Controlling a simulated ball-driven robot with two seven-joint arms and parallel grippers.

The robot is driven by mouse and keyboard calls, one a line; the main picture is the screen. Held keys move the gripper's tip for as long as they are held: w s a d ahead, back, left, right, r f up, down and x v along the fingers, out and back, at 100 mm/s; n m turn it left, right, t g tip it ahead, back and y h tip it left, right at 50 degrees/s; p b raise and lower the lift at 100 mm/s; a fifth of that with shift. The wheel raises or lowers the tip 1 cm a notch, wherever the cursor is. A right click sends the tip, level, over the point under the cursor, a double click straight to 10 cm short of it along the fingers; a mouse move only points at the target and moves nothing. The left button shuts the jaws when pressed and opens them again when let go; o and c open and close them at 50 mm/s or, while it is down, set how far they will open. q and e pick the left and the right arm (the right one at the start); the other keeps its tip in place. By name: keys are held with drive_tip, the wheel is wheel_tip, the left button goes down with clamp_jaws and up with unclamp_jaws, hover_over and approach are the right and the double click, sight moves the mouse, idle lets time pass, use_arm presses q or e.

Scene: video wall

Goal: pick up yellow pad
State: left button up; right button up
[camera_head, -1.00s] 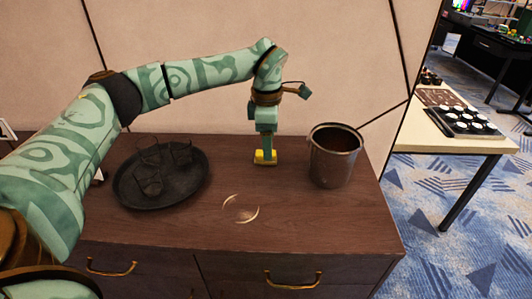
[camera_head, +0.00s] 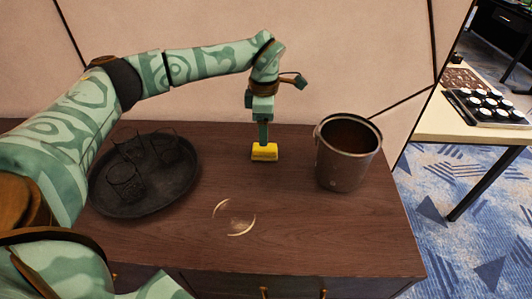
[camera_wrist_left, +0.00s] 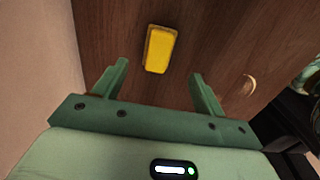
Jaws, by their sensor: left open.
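The yellow pad (camera_head: 264,153) lies on the dark wooden cabinet top, between the tray and the metal bucket. My left gripper (camera_head: 263,141) points down above it. In the left wrist view the pad (camera_wrist_left: 160,50) lies on the wood beyond the fingertips, roughly centred between the two spread fingers of my gripper (camera_wrist_left: 159,72). The gripper is open and empty; the pad is not between its fingers. The exact height gap is hard to tell. My right gripper is not in view.
A round black tray (camera_head: 185,190) with several dark glasses stands left of the pad. A metal bucket (camera_head: 347,165) stands to its right. A pale curved mark (camera_head: 240,232) shows on the bare wood in front. The wall rises close behind.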

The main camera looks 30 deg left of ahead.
sight(265, 151)
use_arm(q)
wheel_tip(265, 151, down, 3)
drive_tip(key=shift+r, duration=0.15)
wheel_tip(265, 151, down, 6)
drive_tip(key=b, duration=0.2)
drive_tip(key=shift+w+a+r+b, duration=0.1)
drive_tip(key=shift+w+r+b, duration=0.1)
drive_tip(key=shift+b, duration=0.2)
drive_tip(key=shift+s+r, duration=0.1)
drive_tip(key=shift+r, duration=0.05)
drive_tip(key=c, duration=1.1)
